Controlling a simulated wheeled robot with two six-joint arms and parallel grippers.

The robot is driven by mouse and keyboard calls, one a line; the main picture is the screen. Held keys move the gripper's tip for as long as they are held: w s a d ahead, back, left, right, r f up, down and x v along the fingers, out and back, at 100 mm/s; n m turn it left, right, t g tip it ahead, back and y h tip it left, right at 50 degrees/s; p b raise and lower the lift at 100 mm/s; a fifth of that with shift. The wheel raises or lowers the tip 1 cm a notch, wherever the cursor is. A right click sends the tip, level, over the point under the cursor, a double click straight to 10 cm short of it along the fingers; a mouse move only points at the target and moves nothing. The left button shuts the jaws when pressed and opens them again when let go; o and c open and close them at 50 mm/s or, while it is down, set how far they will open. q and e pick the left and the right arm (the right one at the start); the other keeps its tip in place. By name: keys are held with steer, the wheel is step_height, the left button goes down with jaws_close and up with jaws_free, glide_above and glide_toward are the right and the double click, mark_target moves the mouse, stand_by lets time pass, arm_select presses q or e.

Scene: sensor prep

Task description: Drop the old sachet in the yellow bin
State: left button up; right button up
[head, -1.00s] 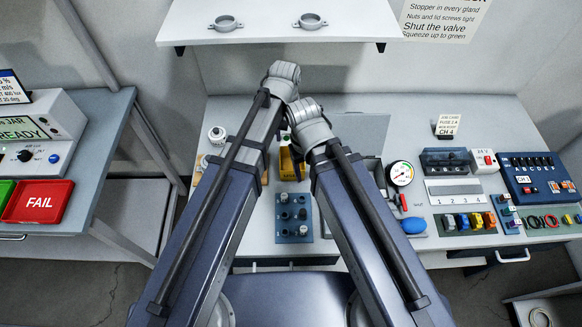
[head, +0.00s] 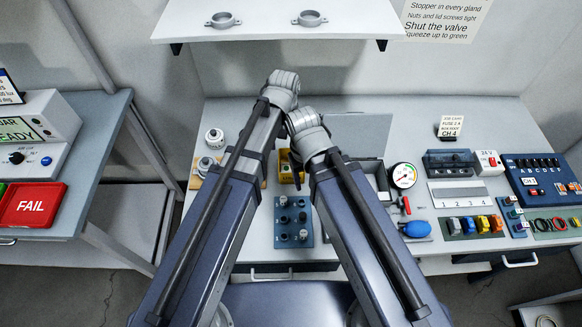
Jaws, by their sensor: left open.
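A yellow container (head: 284,172), perhaps the yellow bin, shows in the gap between my two forearms, on the bench; most of it is hidden. My left gripper (head: 296,160) is open; its jaws show only as small dark shapes over the yellow container, below my left wrist. I cannot tell how far above the container they are. My right gripper is hidden behind its own wrist and forearm. I cannot pick out the old sachet in this view.
A blue panel with knobs (head: 293,222) lies just in front of the yellow container. A gauge (head: 403,175), a blue bulb (head: 417,229) and a fuse strip (head: 475,225) stand to the right. A red FAIL tray (head: 31,206) is on the left table. A shelf (head: 270,26) overhangs the back.

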arm_select(q)
step_height(320, 180, up, 8)
steer(key=p, duration=0.8)
steer(key=shift+s+f, duration=0.1)
steer(key=shift+f, duration=0.05)
steer(key=s+a+f+m+b, duration=0.1)
steer(key=s+a+m, duration=0.1)
steer(key=s, duration=0.4)
steer(key=s+a+f+m+y+b, duration=0.1)
steer(key=s+a+f+b, duration=0.1)
steer(key=s+a, duration=0.2)
steer(key=s, duration=0.2)
steer(key=shift+s+m, duration=0.4)
